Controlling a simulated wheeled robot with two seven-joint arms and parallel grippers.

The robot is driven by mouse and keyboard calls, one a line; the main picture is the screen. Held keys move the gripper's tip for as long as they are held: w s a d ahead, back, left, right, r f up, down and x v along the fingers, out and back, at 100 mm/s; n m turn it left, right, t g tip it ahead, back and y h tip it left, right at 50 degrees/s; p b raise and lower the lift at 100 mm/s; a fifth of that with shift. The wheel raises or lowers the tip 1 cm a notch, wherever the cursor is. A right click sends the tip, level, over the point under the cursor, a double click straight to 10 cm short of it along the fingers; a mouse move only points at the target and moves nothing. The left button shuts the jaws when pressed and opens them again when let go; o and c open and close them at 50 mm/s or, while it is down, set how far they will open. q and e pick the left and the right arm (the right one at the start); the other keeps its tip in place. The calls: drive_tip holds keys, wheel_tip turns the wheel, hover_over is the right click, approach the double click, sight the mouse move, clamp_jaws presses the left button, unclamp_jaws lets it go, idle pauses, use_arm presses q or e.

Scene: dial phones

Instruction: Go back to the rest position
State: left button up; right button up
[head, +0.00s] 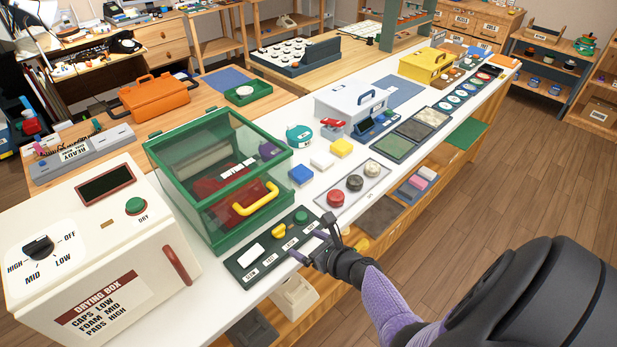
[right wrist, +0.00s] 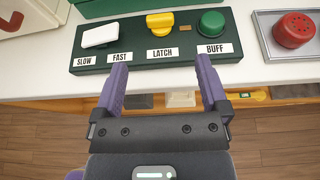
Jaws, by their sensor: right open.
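My right gripper (head: 310,247) is open and empty at the front edge of the white table, just in front of the green control panel (head: 243,277). In the right wrist view its two purple fingers (right wrist: 160,90) point at the panel's front side, near the FAST and BUFF labels. The panel carries a white switch (right wrist: 100,35), a yellow knob (right wrist: 160,22) and a green button (right wrist: 211,23). I cannot tell whether the fingertips touch the panel. My left gripper does not show in either view.
The drying box (head: 95,245) stands at the left, beside the green glass-sided case (head: 218,175) with a yellow handle. A grey tray (head: 376,172) with red and dark round pieces lies right of the panel. The wooden floor (head: 520,190) at the right is clear.

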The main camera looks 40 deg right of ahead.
drive_tip(key=s+a+f+n+g+b, duration=0.2)
drive_tip(key=s+a+f+n+g, duration=0.2)
drive_tip(key=s+f+n, duration=0.4)
drive_tip(key=s+a+f+n+g+b, duration=0.35)
drive_tip(key=s+f+n, duration=0.35)
drive_tip(key=f, duration=0.4)
drive_tip(key=s+a+f+n+g+b, duration=0.1)
drive_tip(key=s+f+n, duration=0.2)
drive_tip(key=s+n, duration=0.3)
drive_tip(key=s+a+f+n+g+h+b, duration=0.1)
drive_tip(key=s+f+n+g, duration=0.1)
drive_tip(key=s+n, duration=0.5)
drive_tip(key=s+a+f+n+g+b, duration=0.1)
drive_tip(key=s+f+n+g, duration=0.1)
drive_tip(key=s+f+n, duration=0.2)
drive_tip(key=s+n, duration=0.3)
drive_tip(key=n, duration=0.2)
drive_tip(key=shift+a+n, duration=0.25)
drive_tip(key=shift+n, duration=0.15)
drive_tip(key=shift+w, duration=0.1)
